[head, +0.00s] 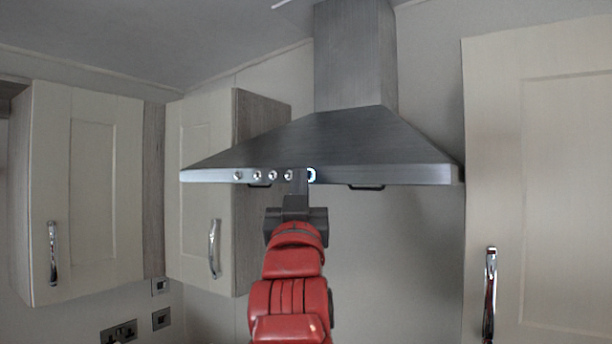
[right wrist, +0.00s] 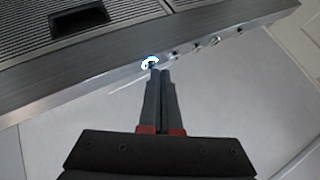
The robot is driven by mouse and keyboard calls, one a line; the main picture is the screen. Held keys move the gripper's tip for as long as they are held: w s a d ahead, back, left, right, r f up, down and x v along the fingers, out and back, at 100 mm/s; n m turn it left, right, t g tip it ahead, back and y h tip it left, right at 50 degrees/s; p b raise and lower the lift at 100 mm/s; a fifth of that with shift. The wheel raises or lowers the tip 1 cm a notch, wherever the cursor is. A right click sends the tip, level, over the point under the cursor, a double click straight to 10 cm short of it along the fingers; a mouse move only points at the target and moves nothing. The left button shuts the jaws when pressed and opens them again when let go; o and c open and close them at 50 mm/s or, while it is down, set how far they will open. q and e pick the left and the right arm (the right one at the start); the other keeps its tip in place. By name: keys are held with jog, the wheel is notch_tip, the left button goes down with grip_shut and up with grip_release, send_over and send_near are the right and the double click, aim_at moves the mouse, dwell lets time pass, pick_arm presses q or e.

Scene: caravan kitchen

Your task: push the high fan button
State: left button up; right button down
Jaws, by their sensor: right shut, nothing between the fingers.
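The range hood (head: 345,145) hangs on the wall, with a row of round silver buttons (head: 257,176) along its front edge. The rightmost button (head: 312,175) is ringed with bright light; it also shows lit in the right wrist view (right wrist: 150,63). My right gripper (head: 300,177) is shut and empty, its fingers pointing up at the hood's front edge. In the right wrist view its fingertips (right wrist: 159,72) are at the lit button, just beside or below its ring; I cannot tell whether they touch it. Labels on the buttons are not readable. My left gripper is not in view.
Cream cupboards with upright metal handles hang at the left (head: 85,190) and beside the hood (head: 200,190). A tall cream door (head: 540,180) stands at the right. Wall sockets (head: 120,332) are low at the left. The wall below the hood is clear.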

jog(key=shift+s+a, duration=0.3)
jog(key=shift+s, duration=0.1)
jog(key=s+a+p, duration=0.1)
jog(key=s, duration=0.1)
jog(key=s+a, duration=0.2)
jog(key=shift+s+a+p, duration=0.2)
jog(key=shift+s+p, duration=0.15)
jog(key=shift+s, duration=0.05)
jog(key=shift+f, duration=0.1)
dwell(0.4)
